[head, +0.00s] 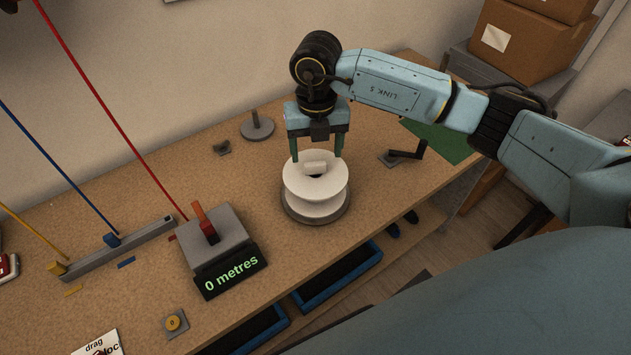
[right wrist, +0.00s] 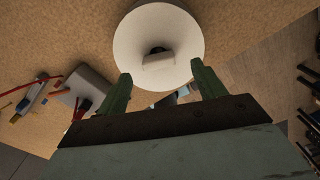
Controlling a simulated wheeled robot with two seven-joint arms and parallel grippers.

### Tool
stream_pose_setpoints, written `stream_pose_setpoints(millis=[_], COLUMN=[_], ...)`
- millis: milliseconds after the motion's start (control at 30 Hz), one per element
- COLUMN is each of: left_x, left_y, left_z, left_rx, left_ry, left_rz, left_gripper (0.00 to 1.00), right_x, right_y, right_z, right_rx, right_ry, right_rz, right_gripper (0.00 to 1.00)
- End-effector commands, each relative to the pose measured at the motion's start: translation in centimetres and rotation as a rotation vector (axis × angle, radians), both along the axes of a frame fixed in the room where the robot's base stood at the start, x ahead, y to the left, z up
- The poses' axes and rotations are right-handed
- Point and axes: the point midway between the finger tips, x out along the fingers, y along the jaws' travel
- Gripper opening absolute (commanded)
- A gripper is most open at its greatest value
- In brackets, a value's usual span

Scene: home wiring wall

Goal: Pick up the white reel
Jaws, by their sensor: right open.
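The white reel (head: 316,194) is a spool with two wide flanges and a raised handle-like block (head: 315,168) on top. It rests upright on a round grey base (head: 318,217) on the workbench. My right gripper (head: 317,158) points down just above the reel, its two green fingers apart on either side of the block. In the right wrist view, the reel's top flange (right wrist: 158,32) and block (right wrist: 159,61) lie ahead of the open fingers (right wrist: 161,82). Nothing is between the fingers' hold. My left gripper is out of view.
A grey box with a red lever (head: 214,237) and a "0 metres" display (head: 231,273) stands left of the reel. A grey spindle stand (head: 257,126) is behind it. A black crank (head: 404,153) is to the right.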

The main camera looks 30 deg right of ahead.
Motion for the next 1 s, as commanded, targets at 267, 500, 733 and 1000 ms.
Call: stream_pose_setpoints(millis=[267,500,733,1000], left_x=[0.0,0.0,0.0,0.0], left_y=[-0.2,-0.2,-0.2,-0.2], left_z=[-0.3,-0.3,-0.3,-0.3], left_rx=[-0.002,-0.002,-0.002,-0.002], left_ry=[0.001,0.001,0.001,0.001], left_rz=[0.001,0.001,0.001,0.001], left_gripper=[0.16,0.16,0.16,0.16], right_x=[0.0,0.0,0.0,0.1], right_y=[0.2,0.2,0.2,0.2], right_z=[-3.5,-3.4,-3.4,-3.3], right_rx=[0.001,0.001,0.001,0.002], right_ry=[0.001,0.0,0.0,-0.002], right_rz=[0.001,0.001,0.001,0.001], right_gripper=[0.69,0.61,0.31,0.0])
